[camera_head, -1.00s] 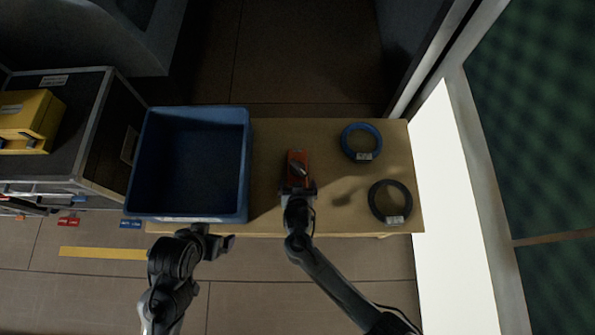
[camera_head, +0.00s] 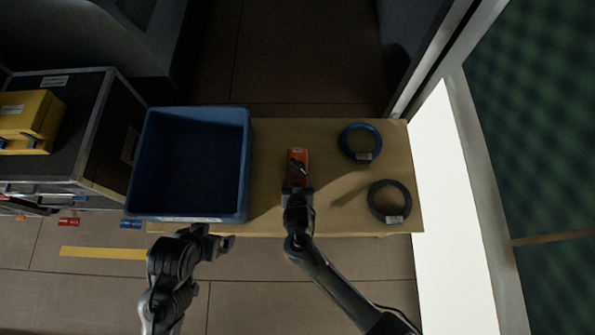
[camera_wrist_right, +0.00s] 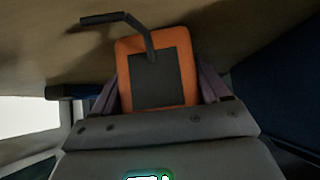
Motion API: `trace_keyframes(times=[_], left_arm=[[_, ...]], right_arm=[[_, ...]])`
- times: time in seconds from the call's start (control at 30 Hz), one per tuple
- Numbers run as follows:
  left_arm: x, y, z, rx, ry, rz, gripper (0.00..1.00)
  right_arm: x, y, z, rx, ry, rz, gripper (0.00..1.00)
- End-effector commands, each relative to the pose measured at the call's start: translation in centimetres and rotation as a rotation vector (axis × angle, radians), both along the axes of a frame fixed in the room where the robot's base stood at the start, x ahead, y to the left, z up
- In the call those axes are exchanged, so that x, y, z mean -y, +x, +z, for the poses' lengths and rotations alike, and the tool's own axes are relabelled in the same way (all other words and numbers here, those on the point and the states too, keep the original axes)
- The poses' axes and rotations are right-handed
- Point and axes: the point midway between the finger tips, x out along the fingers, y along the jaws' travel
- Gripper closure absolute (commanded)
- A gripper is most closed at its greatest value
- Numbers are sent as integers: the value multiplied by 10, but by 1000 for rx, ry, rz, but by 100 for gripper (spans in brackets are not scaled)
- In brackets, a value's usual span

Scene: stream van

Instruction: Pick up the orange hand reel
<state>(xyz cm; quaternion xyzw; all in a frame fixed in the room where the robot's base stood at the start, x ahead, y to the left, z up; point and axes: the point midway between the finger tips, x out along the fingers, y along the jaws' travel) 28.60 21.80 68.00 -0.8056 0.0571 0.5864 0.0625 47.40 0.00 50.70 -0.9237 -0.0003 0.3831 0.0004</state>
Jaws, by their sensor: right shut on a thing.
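The orange hand reel (camera_head: 298,158) is over the middle of the wooden table, with a dark crank handle on its face. My right gripper (camera_head: 298,184) is shut on it from the front side. In the right wrist view the reel (camera_wrist_right: 157,46) shows an orange frame with a dark grey centre and a bent dark crank, between the fingers of my right gripper (camera_wrist_right: 160,92). I cannot tell how far the reel is above the table. My left gripper (camera_head: 229,243) is empty at the front edge below the blue crate, its jaws apart.
The deep blue crate (camera_head: 247,165) stands empty on the table's left. A blue ring coil (camera_head: 374,132) and a black ring coil (camera_head: 403,190) lie at the right. A yellow case (camera_head: 28,118) sits on a dark cabinet at far left. Bare table (camera_head: 335,215) lies between reel and coils.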

Motion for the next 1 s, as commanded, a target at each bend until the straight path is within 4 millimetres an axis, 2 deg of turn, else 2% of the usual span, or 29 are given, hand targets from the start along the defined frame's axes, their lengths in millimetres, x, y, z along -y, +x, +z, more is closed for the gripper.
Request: trace_keyframes(times=[0.3, 0.7, 1.0], left_arm=[[0, 0, 28, 0, 0, 0, 0], [0, 0, 67, 0, -1, 0, 0], [0, 0, 79, 1, -1, 1, 0]], right_arm=[[-1, 1, 43, 4, 3, -1, 62], [66, -40, 86, 2, -1, -1, 62], [95, -56, 103, 3, -1, -1, 62]])
